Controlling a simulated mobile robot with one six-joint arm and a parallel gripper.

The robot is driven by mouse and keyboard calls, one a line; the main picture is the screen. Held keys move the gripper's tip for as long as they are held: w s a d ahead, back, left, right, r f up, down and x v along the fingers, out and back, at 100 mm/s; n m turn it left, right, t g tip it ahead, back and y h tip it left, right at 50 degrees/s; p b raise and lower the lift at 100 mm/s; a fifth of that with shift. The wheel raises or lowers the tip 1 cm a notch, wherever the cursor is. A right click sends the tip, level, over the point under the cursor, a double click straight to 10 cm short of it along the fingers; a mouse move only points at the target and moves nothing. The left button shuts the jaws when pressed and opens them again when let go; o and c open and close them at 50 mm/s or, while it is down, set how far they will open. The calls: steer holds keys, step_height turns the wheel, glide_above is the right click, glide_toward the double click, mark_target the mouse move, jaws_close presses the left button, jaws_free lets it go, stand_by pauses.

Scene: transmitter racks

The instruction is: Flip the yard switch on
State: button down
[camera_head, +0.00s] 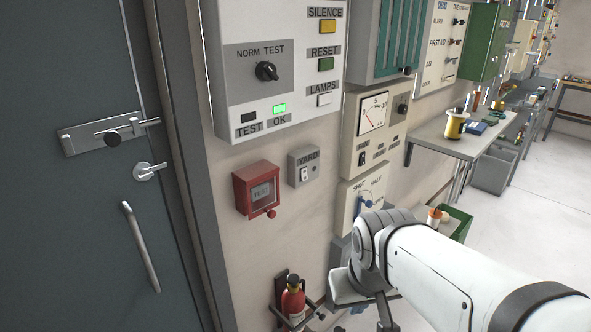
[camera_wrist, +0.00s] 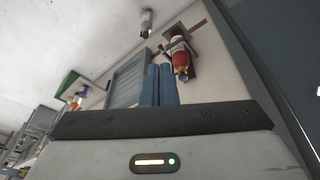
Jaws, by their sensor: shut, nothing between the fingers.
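The yard switch (camera_head: 304,174) is a small white rocker on a grey wall box labelled YARD. It sits right of the red box and below the large white panel. Whether the rocker is on or off is too small to tell. The yard switch does not show in the wrist view. My gripper (camera_wrist: 159,85) shows in the wrist view with its two blue fingers together and nothing between them. In the head view my white arm reaches in from the lower right, below and right of the yard switch, apart from it.
A red wall box (camera_head: 257,189) with a small knob adjoins the yard box on the left. A gauge panel (camera_head: 375,130) and a lever panel labelled SHUT and HALF (camera_head: 348,204) are to its right. A fire extinguisher (camera_head: 293,300) hangs below. A grey door (camera_head: 70,220) is at left.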

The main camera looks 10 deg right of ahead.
mark_target(306, 180)
steer(key=w+d+r+n+t+y, duration=0.1)
steer(key=w+d+n+t+y, duration=0.1)
steer(key=w+n, duration=0.6)
steer(key=w+d+r+n+t+y, duration=0.1)
steer(key=w+n+t+y, duration=0.3)
steer(key=w+n, duration=0.4)
steer(key=w+d+r+n+t+y, duration=0.1)
steer(key=w+d+n+t+y, duration=0.3)
steer(key=w+n, duration=0.5)
steer(key=shift+w+r, duration=0.35)
steer(key=shift+r, duration=0.05)
steer(key=p+x, duration=0.1)
steer(key=x, duration=0.6)
steer(key=p+x, duration=0.2)
steer(key=x, duration=0.5)
steer(key=shift+r, duration=0.25)
steer(key=shift+w, duration=0.1)
steer(key=shift+f, duration=0.1)
